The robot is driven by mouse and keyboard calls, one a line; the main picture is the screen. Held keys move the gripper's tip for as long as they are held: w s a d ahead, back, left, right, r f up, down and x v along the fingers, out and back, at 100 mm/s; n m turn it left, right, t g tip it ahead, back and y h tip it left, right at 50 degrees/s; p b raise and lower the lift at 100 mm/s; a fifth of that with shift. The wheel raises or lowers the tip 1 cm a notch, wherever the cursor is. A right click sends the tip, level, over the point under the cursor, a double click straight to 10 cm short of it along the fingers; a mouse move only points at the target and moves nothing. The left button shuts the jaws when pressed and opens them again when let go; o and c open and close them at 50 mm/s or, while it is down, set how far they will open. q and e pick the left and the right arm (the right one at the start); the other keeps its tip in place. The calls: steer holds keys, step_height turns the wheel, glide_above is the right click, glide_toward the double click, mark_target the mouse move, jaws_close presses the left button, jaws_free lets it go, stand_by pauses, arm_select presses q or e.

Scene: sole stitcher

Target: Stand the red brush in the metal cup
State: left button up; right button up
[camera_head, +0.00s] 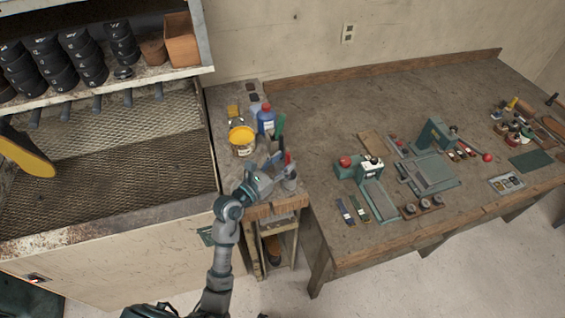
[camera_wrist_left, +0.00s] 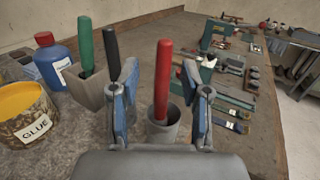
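The red brush (camera_wrist_left: 163,75) stands nearly upright with its red handle up in the left wrist view. Its lower end is inside the metal cup (camera_wrist_left: 162,134), so the bristles are hidden. My left gripper (camera_wrist_left: 159,72) is open, with one blue-padded finger on each side of the handle and a visible gap to both. In the head view my left gripper (camera_head: 279,163) is at the cup (camera_head: 290,183), near the front edge of the small bench, and partly hides the brush (camera_head: 288,157). My right gripper is not in view.
A yellow glue tub (camera_head: 242,141), a blue bottle (camera_head: 266,119) and green-handled (camera_wrist_left: 84,46) and black-handled (camera_wrist_left: 110,44) tools stand close to the left gripper. The large workbench (camera_head: 310,120) at right holds a green press and small tools, with bare room at its back left.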

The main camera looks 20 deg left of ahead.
arm_select(q)
steer(key=shift+d, duration=0.3)
steer(key=shift+s+d, duration=0.1)
steer(key=shift+s, duration=0.3)
steer(key=v, duration=1.1)
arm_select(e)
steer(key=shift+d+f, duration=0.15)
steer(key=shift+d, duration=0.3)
arm_select(q)
steer(key=shift+a, duration=0.25)
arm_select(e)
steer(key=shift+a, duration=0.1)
arm_select(q)
steer(key=shift+a+f, duration=0.1)
steer(key=shift+a, duration=0.25)
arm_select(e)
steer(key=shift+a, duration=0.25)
